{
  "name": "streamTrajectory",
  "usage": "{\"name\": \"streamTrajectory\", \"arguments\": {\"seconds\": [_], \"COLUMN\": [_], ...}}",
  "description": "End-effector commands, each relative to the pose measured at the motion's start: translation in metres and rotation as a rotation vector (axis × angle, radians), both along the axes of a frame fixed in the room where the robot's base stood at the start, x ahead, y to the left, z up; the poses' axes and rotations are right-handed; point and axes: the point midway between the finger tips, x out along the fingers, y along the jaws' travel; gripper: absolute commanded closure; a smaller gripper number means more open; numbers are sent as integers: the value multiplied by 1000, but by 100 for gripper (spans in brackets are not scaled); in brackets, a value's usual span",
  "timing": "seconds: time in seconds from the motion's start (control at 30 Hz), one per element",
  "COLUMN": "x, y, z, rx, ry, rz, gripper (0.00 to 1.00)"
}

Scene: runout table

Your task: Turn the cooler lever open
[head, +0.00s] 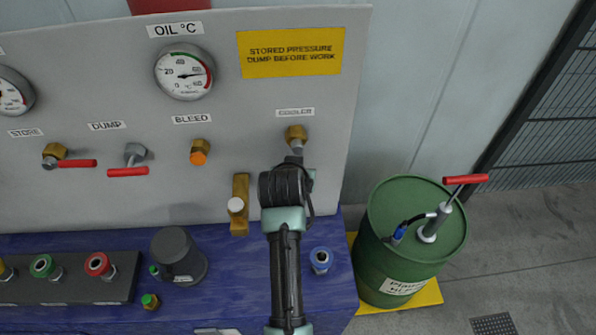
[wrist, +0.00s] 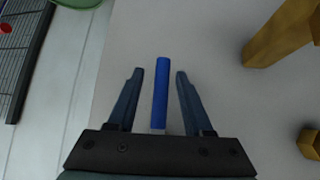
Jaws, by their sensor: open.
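The cooler valve (head: 296,135) has a brass body and sits on the grey panel under the label COOLER (head: 295,112). Its lever is mostly hidden behind my arm in the head view. In the wrist view the blue lever (wrist: 160,90) lies lengthwise between the fingers of my gripper (wrist: 160,73). The gripper is open, with a visible gap on each side of the lever. The lever's tip reaches slightly past the fingertips in the picture. In the head view my wrist covers the fingers.
A brass block (head: 240,187) stands on the panel left of my wrist; it also shows in the wrist view (wrist: 280,32). The bleed valve (head: 200,152) is further left. A blue fitting (head: 320,260) stands on the blue bench beside my arm. A green drum (head: 390,215) with a pump is at right.

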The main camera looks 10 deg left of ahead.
Motion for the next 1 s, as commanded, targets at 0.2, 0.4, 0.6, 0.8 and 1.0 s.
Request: {"name": "streamTrajectory", "arguments": {"seconds": [0.2,0.4,0.6,0.8,1.0], "x": [-5,-24,-49,-73,-88], "y": [0,-1,-3,-4,-5], "z": [5,23,48,72,87], "rx": [1,1,1,1,0], "ry": [-1,-4,-4,-3,-1], "rz": [1,1,1,-1,0], "gripper": [49,49,49,49,49]}}
